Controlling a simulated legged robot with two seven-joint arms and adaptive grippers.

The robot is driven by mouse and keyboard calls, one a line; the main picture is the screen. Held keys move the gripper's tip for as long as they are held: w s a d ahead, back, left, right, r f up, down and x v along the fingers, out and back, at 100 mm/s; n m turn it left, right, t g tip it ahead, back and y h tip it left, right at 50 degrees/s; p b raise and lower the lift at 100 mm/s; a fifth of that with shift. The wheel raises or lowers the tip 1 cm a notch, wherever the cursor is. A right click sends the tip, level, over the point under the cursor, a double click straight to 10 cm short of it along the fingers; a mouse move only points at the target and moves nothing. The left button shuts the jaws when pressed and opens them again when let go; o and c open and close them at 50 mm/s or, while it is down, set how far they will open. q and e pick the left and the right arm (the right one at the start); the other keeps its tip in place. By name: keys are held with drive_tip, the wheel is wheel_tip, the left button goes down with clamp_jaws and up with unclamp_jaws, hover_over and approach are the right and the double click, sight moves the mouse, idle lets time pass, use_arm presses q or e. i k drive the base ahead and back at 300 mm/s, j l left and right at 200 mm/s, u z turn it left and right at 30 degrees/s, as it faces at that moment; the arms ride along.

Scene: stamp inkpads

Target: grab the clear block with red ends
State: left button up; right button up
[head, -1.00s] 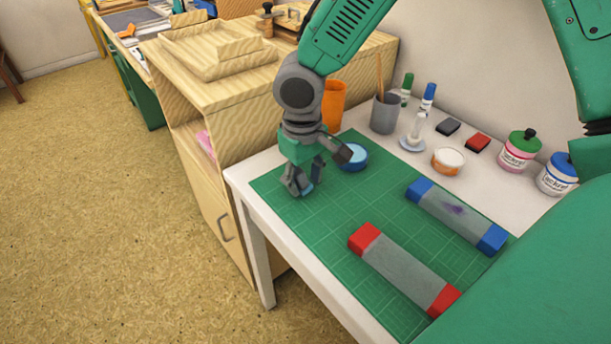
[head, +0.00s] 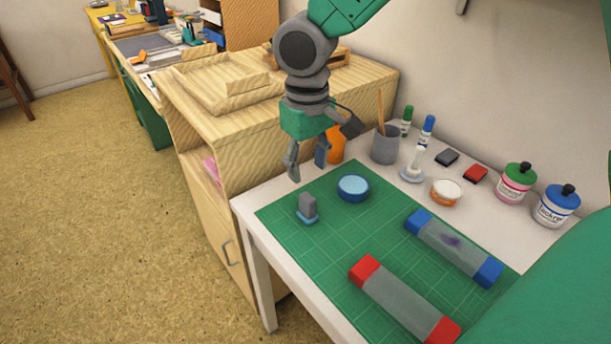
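The clear block with red ends (head: 400,300) lies flat on the green cutting mat (head: 345,243), slanting down to the right near the front edge. Its grey, see-through middle runs between two red end caps. My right gripper (head: 308,170) is open and empty, pointing down. It hangs above the far left part of the mat, well up and left of the block. A small grey stamp with a light blue base (head: 307,206) stands on the mat below the fingers, apart from them. My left gripper is not in view.
A clear block with blue ends (head: 452,246) lies behind, roughly parallel. A blue inkpad tin (head: 353,187) sits at the mat's back. Behind stand a grey cup (head: 385,146), an orange-rimmed tin (head: 445,192) and ink jars (head: 515,183). A wooden cabinet (head: 235,125) adjoins the table's left side.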

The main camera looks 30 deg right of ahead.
sight(418, 315)
drive_tip(key=k+j, duration=0.8)
drive_tip(key=k, duration=0.05)
